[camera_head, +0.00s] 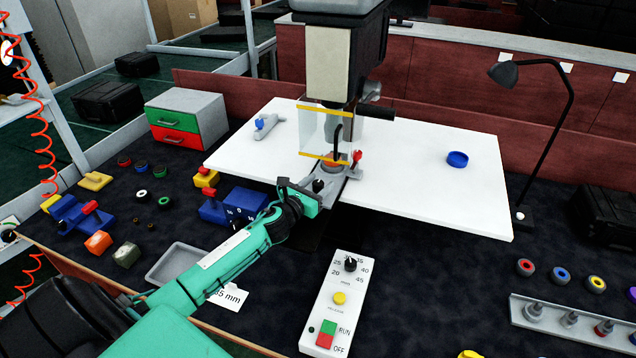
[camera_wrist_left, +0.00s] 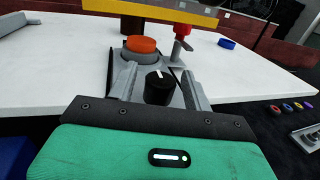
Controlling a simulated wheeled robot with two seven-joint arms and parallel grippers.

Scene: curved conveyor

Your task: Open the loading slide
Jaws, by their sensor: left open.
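The loading slide (camera_head: 349,188) is a grey plate at the front of the press, on the front edge of the white table. It has a black knob (camera_head: 318,185) at its front end, which also shows in the wrist view (camera_wrist_left: 158,90). An orange round part (camera_wrist_left: 142,44) sits in a grey holder behind the knob. My left gripper (camera_head: 319,187) is open, its fingers (camera_wrist_left: 158,84) on either side of the knob. I cannot tell whether they touch it. My right gripper is in neither view.
A clear guard (camera_head: 322,130) with yellow edges hangs over the holder. A red-topped clamp (camera_head: 356,158) stands right of it. A control box (camera_head: 336,305) lies in front, and a blue block (camera_head: 245,201) stands left. The white table is mostly clear to the right.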

